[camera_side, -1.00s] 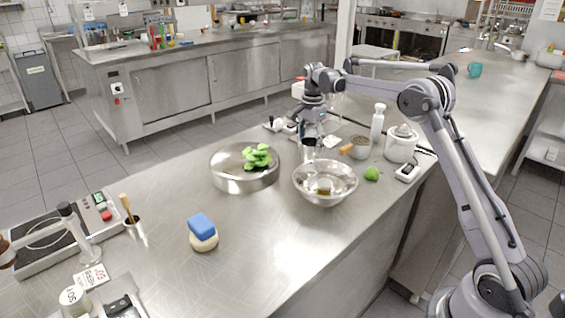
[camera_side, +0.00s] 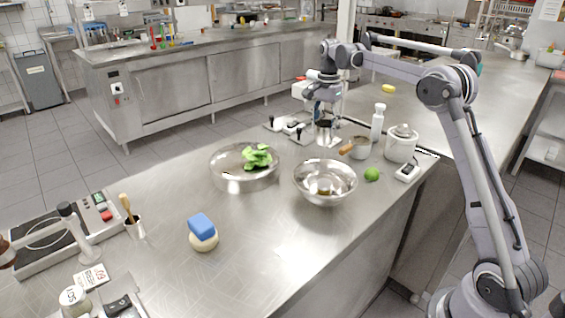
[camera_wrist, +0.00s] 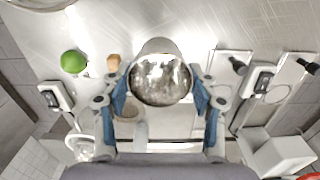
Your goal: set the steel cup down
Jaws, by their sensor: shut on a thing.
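The steel cup (camera_side: 324,136) is upright under my gripper (camera_side: 325,118), towards the back of the steel counter. In the wrist view the shiny cup (camera_wrist: 160,80) sits between the two blue-padded fingers of my gripper (camera_wrist: 160,98), which are shut on its sides. I look at one end of the cup there, and it hides the counter behind it. I cannot tell from the side view whether its base touches the counter or hangs a little above it.
A steel bowl (camera_side: 341,190) stands in front, and a wide pan (camera_side: 226,180) with green leaves is left of it.

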